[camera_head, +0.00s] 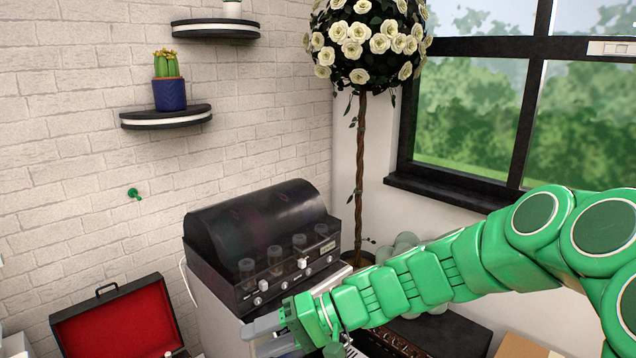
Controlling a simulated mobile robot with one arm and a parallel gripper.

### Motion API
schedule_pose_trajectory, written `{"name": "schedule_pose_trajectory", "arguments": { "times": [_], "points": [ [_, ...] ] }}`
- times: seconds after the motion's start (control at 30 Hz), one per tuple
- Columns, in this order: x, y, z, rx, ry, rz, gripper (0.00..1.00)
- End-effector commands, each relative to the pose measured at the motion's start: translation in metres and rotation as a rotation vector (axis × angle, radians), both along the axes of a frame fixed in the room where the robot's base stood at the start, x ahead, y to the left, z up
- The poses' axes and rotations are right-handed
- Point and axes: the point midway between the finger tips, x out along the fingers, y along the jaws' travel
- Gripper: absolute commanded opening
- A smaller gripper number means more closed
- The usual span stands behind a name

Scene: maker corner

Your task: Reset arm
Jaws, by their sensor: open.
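My green arm reaches in from the right edge of the head view. My gripper (268,334) is at its far end, low in the middle of the picture. Its grey fingers point left, and I see nothing held between them. The gripper is in front of and below a black machine (262,225) with a domed lid and several knobs and clear cylinders on its front. The lower parts of the gripper run close to the bottom edge of the picture.
The black machine stands on a white cabinet (213,322). An open case with red lining (125,325) is at lower left. A flowering tree (362,45) stands behind, by the window (470,110). A cactus pot (169,94) sits on a wall shelf (165,118). A cardboard-coloured surface (522,346) lies under the arm.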

Motion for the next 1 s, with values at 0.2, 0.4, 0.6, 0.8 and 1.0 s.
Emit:
{"name": "schedule_pose_trajectory", "arguments": {
  "times": [0.2,0.4,0.6,0.8,1.0],
  "points": [
    [-0.052,-0.017,-0.005,-0.183,-0.004,0.083,0.51],
    [-0.092,-0.044,-0.014,-0.369,0.003,0.122,0.51],
    [-0.126,-0.081,-0.023,-0.569,0.012,0.124,0.51],
    [-0.154,-0.125,-0.029,-0.774,0.028,0.084,0.51],
    [-0.182,-0.175,-0.031,-0.979,0.056,0.013,0.51]
  ]
}}
